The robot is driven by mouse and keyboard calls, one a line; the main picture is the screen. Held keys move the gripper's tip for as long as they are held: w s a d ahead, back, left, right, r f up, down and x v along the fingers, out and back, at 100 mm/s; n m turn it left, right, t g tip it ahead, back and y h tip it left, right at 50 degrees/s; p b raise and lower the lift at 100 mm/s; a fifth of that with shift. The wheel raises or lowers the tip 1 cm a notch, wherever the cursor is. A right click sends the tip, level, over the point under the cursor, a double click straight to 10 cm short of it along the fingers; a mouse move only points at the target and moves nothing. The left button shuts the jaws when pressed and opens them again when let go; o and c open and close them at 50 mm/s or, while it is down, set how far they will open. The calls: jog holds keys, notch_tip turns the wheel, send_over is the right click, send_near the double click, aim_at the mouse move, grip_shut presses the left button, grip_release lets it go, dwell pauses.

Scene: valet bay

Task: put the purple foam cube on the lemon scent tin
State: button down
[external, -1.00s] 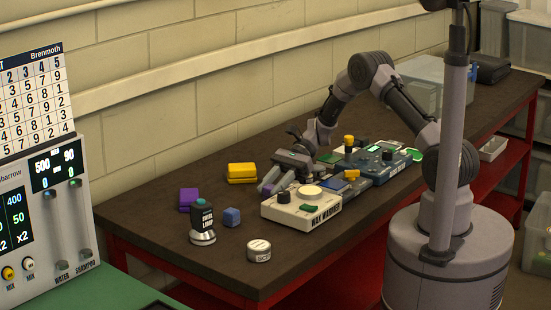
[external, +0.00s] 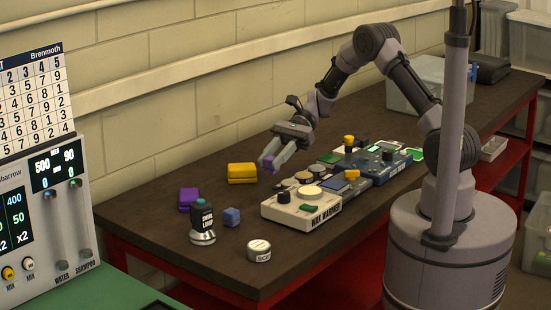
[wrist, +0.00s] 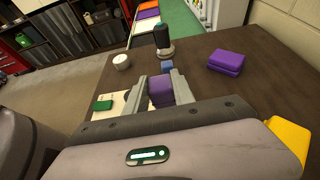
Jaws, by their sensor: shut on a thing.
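The purple foam cube (external: 268,163) is between the fingers of my gripper (external: 276,160), held above the table behind the wax warmer. The wrist view shows the cube (wrist: 160,88) pinched between both fingertips (wrist: 160,90). The lettering is too small for me to tell which tin is lemon scent.
The wax warmer (external: 312,212) stands beside other devices (external: 382,160). A clear bin (external: 415,90) is at the back.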

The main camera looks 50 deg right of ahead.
jog(key=s+a, duration=0.2)
jog(key=s, duration=0.1)
jog(key=s+a+n+g+p, duration=0.1)
jog(key=s+a, duration=0.2)
jog(key=s+a+g+p, duration=0.1)
jog(key=s+a, duration=0.2)
jog(key=s, duration=0.1)
jog(key=shift+s+f+n, duration=0.1)
jog(key=shift+f+n, duration=0.3)
jog(key=s+a+n+g+h+p, duration=0.1)
jog(key=s+a+n+g+p, duration=0.3)
jog(key=s, duration=1.2)
jog(key=m+t+b, duration=0.1)
jog(key=m+b, duration=0.1)
jog(key=b, duration=0.3)
send_over(259, 244)
jog(key=shift+s+f, duration=0.1)
jog(key=shift+f, duration=0.75)
notch_tip(259, 244, down, 4)
jog(key=shift+r+b, duration=0.2)
jog(key=shift+b, duration=0.7)
jog(key=shift+r, duration=0.1)
jog(key=c, duration=1.1)
grip_release()
jog(key=shift+o, duration=0.2)
